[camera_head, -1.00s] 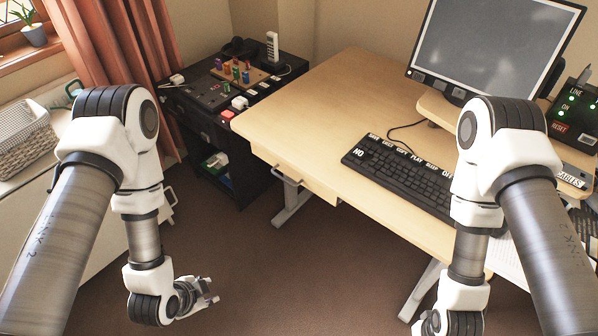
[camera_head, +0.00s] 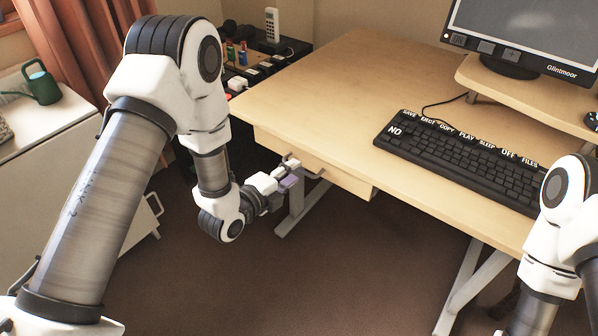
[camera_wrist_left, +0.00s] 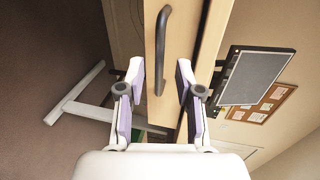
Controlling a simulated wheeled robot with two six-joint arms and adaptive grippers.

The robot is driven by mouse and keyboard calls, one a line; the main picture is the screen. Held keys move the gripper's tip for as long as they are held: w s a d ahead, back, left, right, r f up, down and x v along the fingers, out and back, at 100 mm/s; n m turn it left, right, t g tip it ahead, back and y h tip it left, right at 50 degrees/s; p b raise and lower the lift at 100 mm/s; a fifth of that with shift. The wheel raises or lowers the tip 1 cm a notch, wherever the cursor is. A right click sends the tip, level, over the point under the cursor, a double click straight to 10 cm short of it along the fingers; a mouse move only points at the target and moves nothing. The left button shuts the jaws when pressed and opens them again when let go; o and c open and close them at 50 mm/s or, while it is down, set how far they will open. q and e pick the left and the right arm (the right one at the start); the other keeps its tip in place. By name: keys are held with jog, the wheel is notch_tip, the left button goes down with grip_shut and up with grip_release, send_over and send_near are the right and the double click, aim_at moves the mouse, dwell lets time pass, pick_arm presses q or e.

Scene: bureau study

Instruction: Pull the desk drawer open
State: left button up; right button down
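The desk drawer (camera_head: 345,182) has a pale wooden front under the desk's (camera_head: 330,90) left part and looks shut. Its dark bar handle (camera_head: 316,174) is partly hidden by my left gripper (camera_head: 291,173) in the head view. In the left wrist view the handle (camera_wrist_left: 161,40) runs up the picture against the drawer front (camera_wrist_left: 185,25). My left gripper (camera_wrist_left: 160,75) is open there, one finger on each side of the handle's lower end, with gaps on both sides. My right gripper is out of frame; only its arm shows at the right edge.
A black keyboard (camera_head: 465,160) and a monitor (camera_head: 525,35) on a wooden riser (camera_head: 530,92) stand on the desk. A dark cabinet with small items (camera_head: 262,62) stands behind my left arm. The floor (camera_head: 330,260) before the drawer is clear.

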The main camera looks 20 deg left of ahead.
pick_arm(q)
jog(key=shift+x, duration=1.55)
grip_shut()
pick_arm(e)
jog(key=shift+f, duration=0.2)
